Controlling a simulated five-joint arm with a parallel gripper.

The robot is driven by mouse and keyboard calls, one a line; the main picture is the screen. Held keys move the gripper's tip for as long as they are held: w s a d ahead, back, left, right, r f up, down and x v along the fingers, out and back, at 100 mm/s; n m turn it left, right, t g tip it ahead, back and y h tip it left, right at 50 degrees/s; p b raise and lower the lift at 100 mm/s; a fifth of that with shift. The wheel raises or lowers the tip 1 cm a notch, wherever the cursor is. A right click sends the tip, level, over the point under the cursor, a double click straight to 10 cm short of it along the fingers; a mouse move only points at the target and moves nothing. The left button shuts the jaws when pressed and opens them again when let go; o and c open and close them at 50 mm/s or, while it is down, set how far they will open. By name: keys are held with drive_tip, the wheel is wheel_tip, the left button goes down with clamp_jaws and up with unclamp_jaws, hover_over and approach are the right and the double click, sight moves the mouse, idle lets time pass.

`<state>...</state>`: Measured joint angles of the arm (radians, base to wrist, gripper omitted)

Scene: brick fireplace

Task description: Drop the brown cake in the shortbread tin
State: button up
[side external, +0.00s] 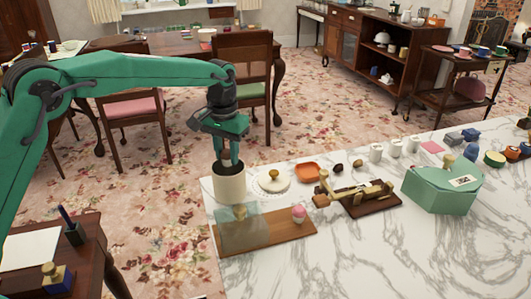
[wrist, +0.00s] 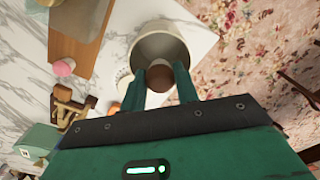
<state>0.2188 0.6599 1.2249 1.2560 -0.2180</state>
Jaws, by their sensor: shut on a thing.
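The shortbread tin appears to be the open cream cylinder (side external: 229,186) at the counter's left corner. In the wrist view its round mouth (wrist: 150,42) faces me. My gripper (side external: 230,162) points straight down over the tin, with its fingertips at or just inside the rim. In the wrist view my gripper (wrist: 161,82) is shut on the brown cake (wrist: 160,90), which shows between the fingers, over the near part of the mouth. In the side view the cake is hidden by the fingers and rim.
A cream lid (side external: 271,184) with a gold knob lies right of the tin. A wooden board (side external: 275,235) in front carries a clear cover (side external: 240,232) and a pink cake (side external: 298,214). A wooden press (side external: 355,195) and green box (side external: 443,190) stand further right.

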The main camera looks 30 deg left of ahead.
idle(0.9)
drive_tip(key=o, duration=1)
drive_tip(key=shift+o, duration=0.2)
drive_tip(key=shift+r, duration=0.15)
drive_tip(key=shift+r, duration=2.35)
drive_tip(key=shift+r, duration=0.1)
